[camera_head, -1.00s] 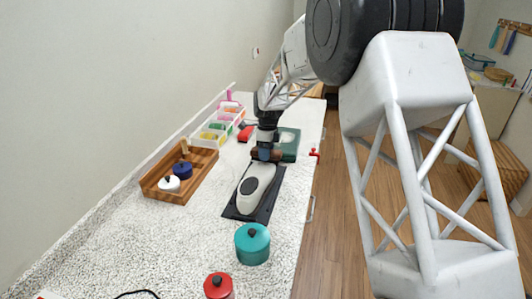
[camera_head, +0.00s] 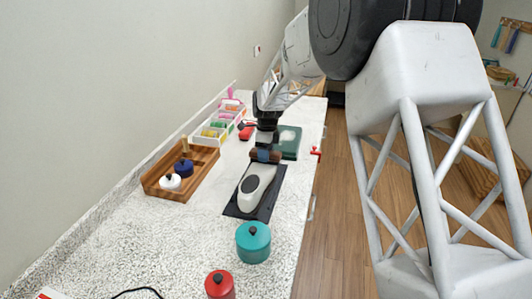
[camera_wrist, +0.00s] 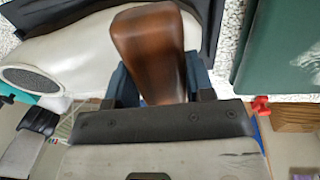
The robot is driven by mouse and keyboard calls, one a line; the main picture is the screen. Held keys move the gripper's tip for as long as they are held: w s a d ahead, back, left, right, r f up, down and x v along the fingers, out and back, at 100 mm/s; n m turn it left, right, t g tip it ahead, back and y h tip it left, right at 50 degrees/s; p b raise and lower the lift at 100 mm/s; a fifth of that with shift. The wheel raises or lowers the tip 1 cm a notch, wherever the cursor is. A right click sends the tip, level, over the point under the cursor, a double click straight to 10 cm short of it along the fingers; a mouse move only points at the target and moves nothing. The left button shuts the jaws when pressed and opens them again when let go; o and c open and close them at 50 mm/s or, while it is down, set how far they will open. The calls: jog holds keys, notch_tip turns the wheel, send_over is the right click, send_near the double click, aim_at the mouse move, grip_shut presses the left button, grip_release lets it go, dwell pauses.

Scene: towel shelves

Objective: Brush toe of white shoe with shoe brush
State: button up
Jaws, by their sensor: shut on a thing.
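The white shoe (camera_head: 251,190) lies on a dark mat (camera_head: 235,211) on the counter, its dark-grey opening towards the camera. It also shows in the wrist view (camera_wrist: 75,50). My gripper (camera_head: 265,153) is shut on the brown wooden shoe brush, whose handle (camera_wrist: 150,45) fills the middle of the wrist view between the blue fingers. The brush is at the far end of the shoe, over or against its toe. Its bristles are hidden, so I cannot tell whether they touch the shoe.
A green box (camera_head: 289,139) stands just beyond the mat. A wooden tray (camera_head: 152,186) with small lidded jars is at left, white bins (camera_head: 207,135) behind it. A teal pot (camera_head: 253,243) and a red pot (camera_head: 219,285) stand nearer the camera. The counter at front left is mostly clear.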

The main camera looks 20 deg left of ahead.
jog(key=shift+s, duration=0.25)
dwell(0.3)
jog(key=shift+s, duration=0.55)
dwell(0.3)
jog(key=shift+w+r, duration=0.25)
jog(key=shift+r, duration=1.3)
jog(key=shift+w+r, duration=0.2)
jog(key=shift+r, duration=1.35)
jog(key=shift+w+a, duration=0.1)
